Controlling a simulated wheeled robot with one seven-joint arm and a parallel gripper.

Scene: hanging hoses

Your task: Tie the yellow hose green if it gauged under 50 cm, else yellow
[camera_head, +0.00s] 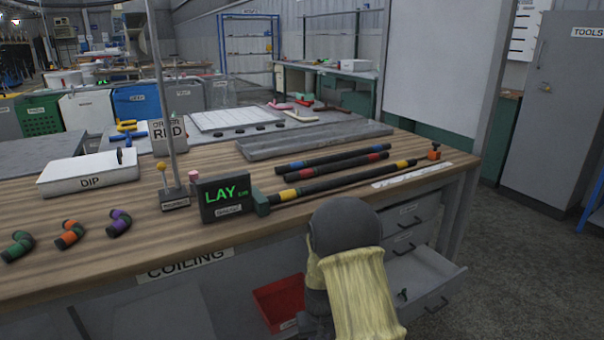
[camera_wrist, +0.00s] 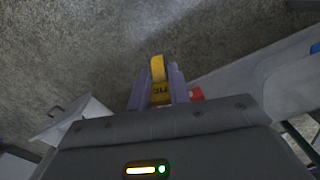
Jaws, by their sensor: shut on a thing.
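The yellow-banded black hose (camera_head: 345,181) lies along the front of the bench, between a green block (camera_head: 262,202) at its left and an orange-topped piece (camera_head: 434,153) at its right. Beside it, a dark display (camera_head: 226,196) reads "LAY" with a small "cm" in green; no length number shows. In the wrist view my gripper (camera_wrist: 158,92) is shut on a yellow piece (camera_wrist: 158,68) with dark marks, with grey floor behind it. I cannot tell what the piece is.
Blue-banded (camera_head: 318,159) and red-banded (camera_head: 336,166) hoses lie behind. A red bin (camera_head: 279,303) and an open drawer (camera_head: 425,280) jut out below the bench top.

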